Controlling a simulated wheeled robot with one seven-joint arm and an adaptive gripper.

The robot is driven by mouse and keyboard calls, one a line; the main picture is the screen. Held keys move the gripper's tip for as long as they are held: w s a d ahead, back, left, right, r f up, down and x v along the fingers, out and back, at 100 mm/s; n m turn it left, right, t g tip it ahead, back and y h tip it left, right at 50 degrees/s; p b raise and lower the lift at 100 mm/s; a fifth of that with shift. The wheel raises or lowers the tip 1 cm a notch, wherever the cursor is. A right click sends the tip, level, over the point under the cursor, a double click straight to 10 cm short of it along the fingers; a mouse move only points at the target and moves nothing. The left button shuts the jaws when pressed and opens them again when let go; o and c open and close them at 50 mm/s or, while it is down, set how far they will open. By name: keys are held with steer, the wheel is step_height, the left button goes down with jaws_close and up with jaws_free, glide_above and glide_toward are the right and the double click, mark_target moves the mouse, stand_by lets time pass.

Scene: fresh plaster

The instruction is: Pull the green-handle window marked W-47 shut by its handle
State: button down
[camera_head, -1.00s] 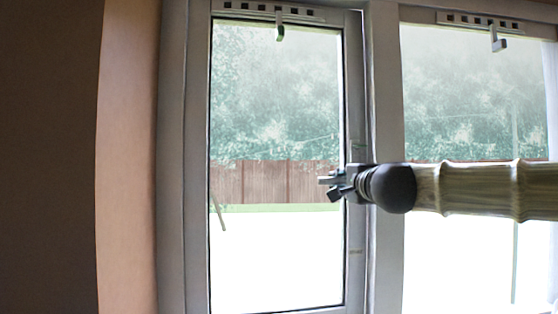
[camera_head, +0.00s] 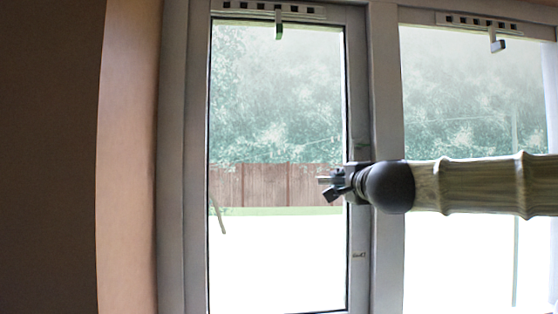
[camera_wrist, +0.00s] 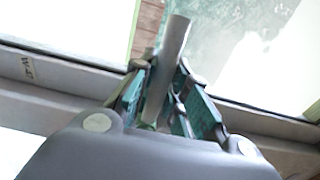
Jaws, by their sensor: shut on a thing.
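The left window (camera_head: 358,90) has a pale grey frame, and I cannot tell whether it is fully shut. A small label on the frame in the wrist view (camera_wrist: 28,68) appears to read W-47. My gripper (camera_head: 326,181) is at the window's right upright, about mid-height. In the wrist view (camera_wrist: 160,85) its fingers are shut on a pale grey bar, the handle (camera_wrist: 171,45). Green shows around the fingers; the handle's base is hidden behind them.
A second window (camera_head: 470,90) is on the right, behind my arm. Small catches hang at the top of the left window (camera_head: 279,27) and the right window (camera_head: 496,42). A plain wall (camera_head: 128,160) is at the left.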

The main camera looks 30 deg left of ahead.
steer(key=shift+s, duration=0.15)
steer(key=shift+s+d+m+t+h+b, duration=0.15)
steer(key=shift+s+h+b, duration=0.05)
steer(key=shift+s, duration=0.25)
steer(key=shift+s+d+m+t+h+b, duration=0.15)
steer(key=shift+s+h+b, duration=0.05)
steer(key=shift+s, duration=0.2)
steer(key=shift+c, duration=1.2)
jaws_free()
steer(key=b+v, duration=0.1)
steer(key=v, duration=1)
steer(key=shift+w+d, duration=0.1)
stand_by(0.5)
